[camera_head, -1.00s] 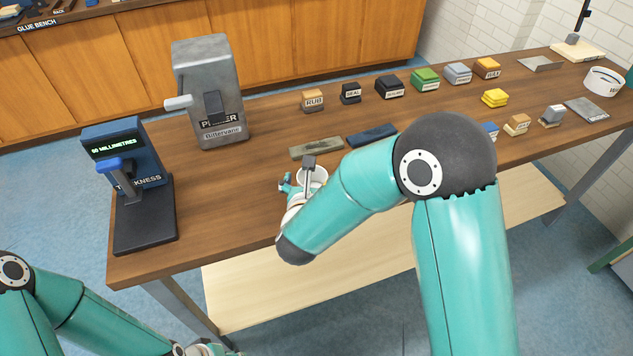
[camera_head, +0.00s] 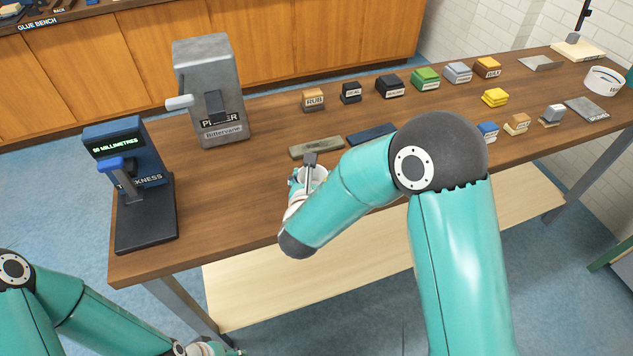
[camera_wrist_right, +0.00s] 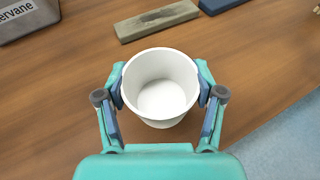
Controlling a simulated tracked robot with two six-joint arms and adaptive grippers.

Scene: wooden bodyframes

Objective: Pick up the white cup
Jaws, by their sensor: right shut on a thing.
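The white cup (camera_wrist_right: 160,92) is upright and empty between the fingers of my right gripper (camera_wrist_right: 161,92) in the right wrist view. The blue pads press on both sides of it. In the head view the cup (camera_head: 320,172) is partly hidden behind my right wrist, and the right gripper (camera_head: 312,178) is near the bench's front edge. I cannot tell whether the cup touches the bench. My left gripper (camera_head: 222,350) is at the bottom edge of the head view, below the bench, and its fingers are mostly cut off.
The wooden bench (camera_head: 240,190) holds a grey-green bar (camera_head: 316,147) and a dark blue bar (camera_head: 371,134) behind the cup. A blue thickness gauge (camera_head: 135,180) and a grey machine (camera_head: 210,95) stand at the left. Several small labelled blocks (camera_head: 427,79) line the back.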

